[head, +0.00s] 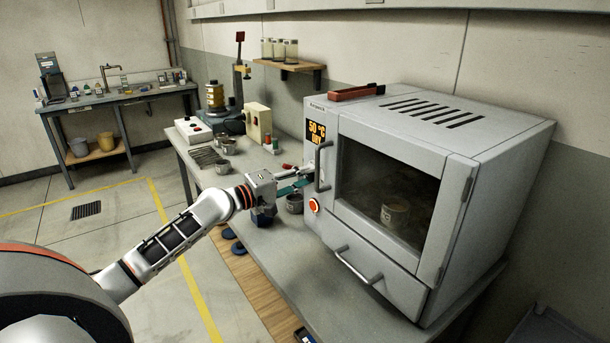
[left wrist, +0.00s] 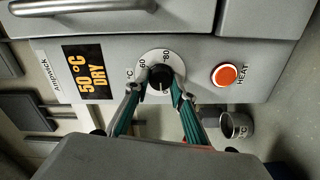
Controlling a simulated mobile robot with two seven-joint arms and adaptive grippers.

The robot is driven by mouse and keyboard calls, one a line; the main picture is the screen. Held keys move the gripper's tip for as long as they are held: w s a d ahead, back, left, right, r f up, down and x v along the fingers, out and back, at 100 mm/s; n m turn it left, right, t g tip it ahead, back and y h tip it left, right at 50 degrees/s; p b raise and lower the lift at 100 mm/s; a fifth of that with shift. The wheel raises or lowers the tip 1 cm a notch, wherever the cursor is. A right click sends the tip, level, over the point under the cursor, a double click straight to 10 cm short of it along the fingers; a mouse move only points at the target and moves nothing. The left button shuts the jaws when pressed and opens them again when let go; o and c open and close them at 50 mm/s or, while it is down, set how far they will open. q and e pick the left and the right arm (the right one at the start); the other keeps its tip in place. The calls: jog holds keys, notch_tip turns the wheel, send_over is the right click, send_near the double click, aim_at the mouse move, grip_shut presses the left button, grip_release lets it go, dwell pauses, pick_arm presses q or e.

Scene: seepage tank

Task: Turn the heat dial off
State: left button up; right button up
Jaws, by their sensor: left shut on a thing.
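The grey oven (head: 455,150) stands on the bench at the right in the head view. In the left wrist view the heat dial (left wrist: 160,70) has a white face with numbers and a dark knob at its middle. My left gripper (head: 308,173) reaches the oven's front left panel; its teal fingers are closed on the knob from both sides. In the head view the dial is hidden behind the fingers and door handle. The display (left wrist: 88,72) reads 50 °C DRY. A round orange-red HEAT button (left wrist: 225,75) sits beside the dial. My right gripper is not in view.
The door handle (head: 321,167) stands out close to my left fingers. The oven door is shut, with a cup (head: 394,213) inside. Several metal cups, including one (head: 294,203) near the gripper, stand on the bench. A red tong-like tool (head: 357,92) lies on the oven's top.

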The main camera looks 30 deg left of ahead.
pick_arm(q)
jog(key=shift+n+p, duration=0.3)
jog(key=shift+n, duration=0.9)
jog(key=o, duration=1.1)
jog(key=v, duration=1.2)
jog(key=shift+a+f, duration=0.1)
jog(key=shift+f, duration=0.05)
